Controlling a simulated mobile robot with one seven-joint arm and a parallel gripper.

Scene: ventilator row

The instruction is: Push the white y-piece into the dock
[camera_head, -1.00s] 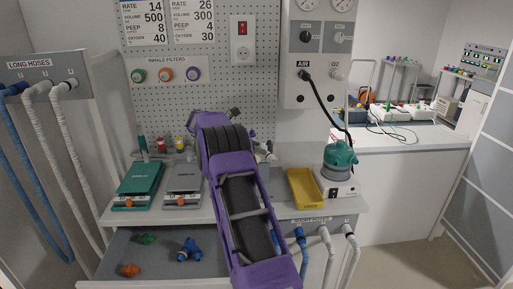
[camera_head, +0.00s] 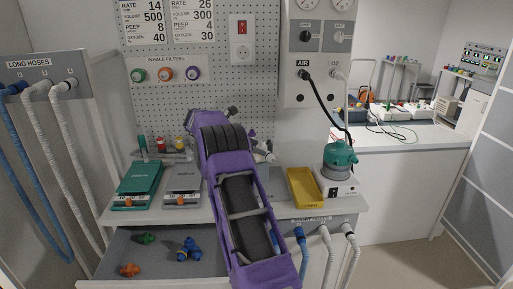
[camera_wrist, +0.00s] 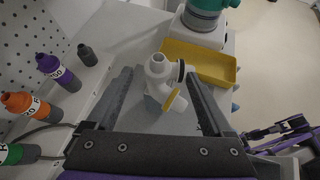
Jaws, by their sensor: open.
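The white y-piece (camera_wrist: 157,69) stands between the two fingers of my gripper (camera_wrist: 159,74) in the wrist view. It has a round open top, a dark ring on its right side and a yellow ring lower down. The fingers are open, with a visible gap on each side of it. A grey-blue part (camera_wrist: 152,103) shows under the y-piece; I cannot tell whether it is the dock or how the two are seated. In the head view the y-piece (camera_head: 263,155) is mostly hidden behind my purple arm.
A yellow tray (camera_head: 305,187) lies just right of the y-piece, with a teal-topped humidifier (camera_head: 340,158) beyond it. Purple (camera_wrist: 54,68), orange (camera_wrist: 22,103) and green (camera_wrist: 10,153) filters line the left. An open drawer (camera_head: 165,262) holds small coloured parts.

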